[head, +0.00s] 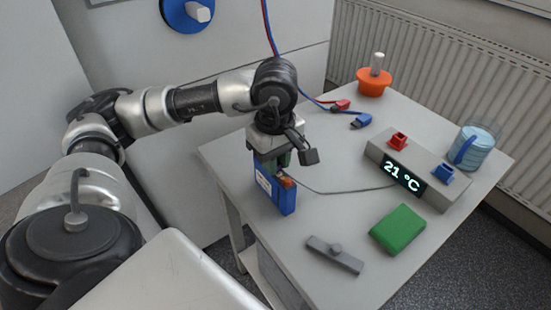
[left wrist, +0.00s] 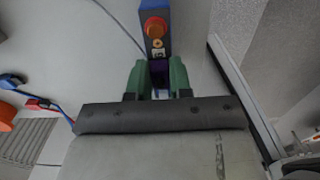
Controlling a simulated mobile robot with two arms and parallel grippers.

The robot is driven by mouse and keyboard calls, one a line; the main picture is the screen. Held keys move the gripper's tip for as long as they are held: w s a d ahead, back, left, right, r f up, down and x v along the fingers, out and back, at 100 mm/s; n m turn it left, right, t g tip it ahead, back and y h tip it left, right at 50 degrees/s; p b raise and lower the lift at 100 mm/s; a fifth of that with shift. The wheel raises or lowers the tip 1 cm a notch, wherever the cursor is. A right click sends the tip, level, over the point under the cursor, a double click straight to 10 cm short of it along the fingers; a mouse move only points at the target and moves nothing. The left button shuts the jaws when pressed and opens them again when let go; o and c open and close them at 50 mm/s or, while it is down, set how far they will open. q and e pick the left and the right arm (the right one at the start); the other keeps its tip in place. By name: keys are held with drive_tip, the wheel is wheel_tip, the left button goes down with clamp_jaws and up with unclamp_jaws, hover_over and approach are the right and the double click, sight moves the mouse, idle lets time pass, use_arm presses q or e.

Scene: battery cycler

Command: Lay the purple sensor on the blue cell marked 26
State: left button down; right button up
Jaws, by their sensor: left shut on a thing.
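The blue cell (head: 286,198) stands upright on the table below my left gripper. It has a white label on its side; I cannot read the number. In the left wrist view the cell's top (left wrist: 155,14) shows an orange round terminal, beyond the fingertips. My left gripper (head: 276,163) points down with its green fingers at the cell's top. In the left wrist view the fingers (left wrist: 159,75) are shut on the purple sensor (left wrist: 159,67). The sensor seems right at the cell's edge; I cannot tell if they touch. The head view hides it. My right gripper is out of view.
A grey cable (head: 345,193) runs from the cell's area to the grey box (head: 440,194) reading 21 °C. Red (head: 341,104) and blue (head: 360,121) plugs, an orange pot (head: 373,86), a water jar (head: 476,148), a green block (head: 398,230) and a grey bar (head: 334,255) lie around.

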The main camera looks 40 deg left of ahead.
use_arm(q)
drive_tip(key=shift+f, duration=0.1)
drive_tip(key=shift+f, duration=0.1)
drive_tip(key=c, duration=0.9)
unclamp_jaws()
drive_tip(key=shift+c, duration=0.2)
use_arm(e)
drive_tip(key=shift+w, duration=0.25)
use_arm(q)
drive_tip(key=shift+w+r, duration=0.1)
drive_tip(key=shift+r, duration=0.65)
wheel_tip(320, 180, up, 9)
drive_tip(key=p, duration=0.1)
drive_tip(key=shift+r, duration=0.2)
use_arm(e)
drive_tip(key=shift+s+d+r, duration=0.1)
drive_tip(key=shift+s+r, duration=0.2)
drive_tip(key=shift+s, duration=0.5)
